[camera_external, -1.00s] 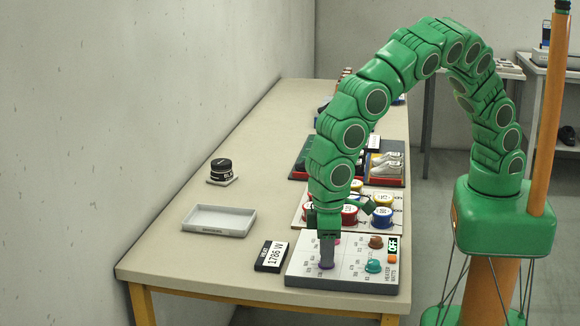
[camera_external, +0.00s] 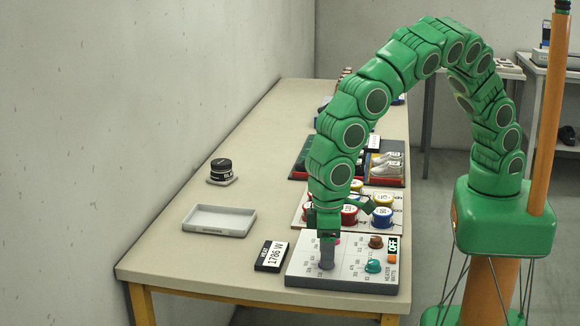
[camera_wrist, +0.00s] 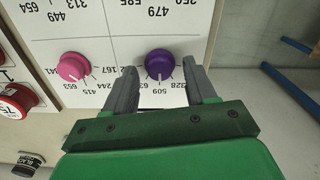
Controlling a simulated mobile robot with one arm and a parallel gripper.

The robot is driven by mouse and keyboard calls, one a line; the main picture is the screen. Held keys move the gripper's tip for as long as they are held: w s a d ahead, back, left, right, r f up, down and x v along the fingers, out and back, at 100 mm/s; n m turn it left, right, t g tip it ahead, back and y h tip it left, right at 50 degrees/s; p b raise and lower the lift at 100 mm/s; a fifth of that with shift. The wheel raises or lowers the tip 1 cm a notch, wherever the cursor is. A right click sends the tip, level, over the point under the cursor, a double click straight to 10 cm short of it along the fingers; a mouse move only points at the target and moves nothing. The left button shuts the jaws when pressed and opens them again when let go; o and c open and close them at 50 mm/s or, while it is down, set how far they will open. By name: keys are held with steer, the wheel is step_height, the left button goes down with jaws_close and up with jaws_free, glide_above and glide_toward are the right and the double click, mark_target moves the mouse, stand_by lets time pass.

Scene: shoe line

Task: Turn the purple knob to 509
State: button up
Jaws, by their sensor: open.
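The purple knob (camera_wrist: 160,64) sits on the white control panel (camera_wrist: 190,38) in the wrist view. A small white mark on its lower edge faces the label 509. My gripper (camera_wrist: 160,68) is open, with one grey finger to the left of the knob and one to the right. Gaps show between the fingers and the knob. In the external view my gripper (camera_external: 327,258) points down at the left part of the panel (camera_external: 348,276) and hides the purple knob.
A pink knob (camera_wrist: 74,67) lies left of the purple one in the wrist view.

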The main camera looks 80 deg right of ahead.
step_height(320, 180, up, 8)
steer(key=shift+f, duration=0.15)
stand_by(0.3)
stand_by(0.3)
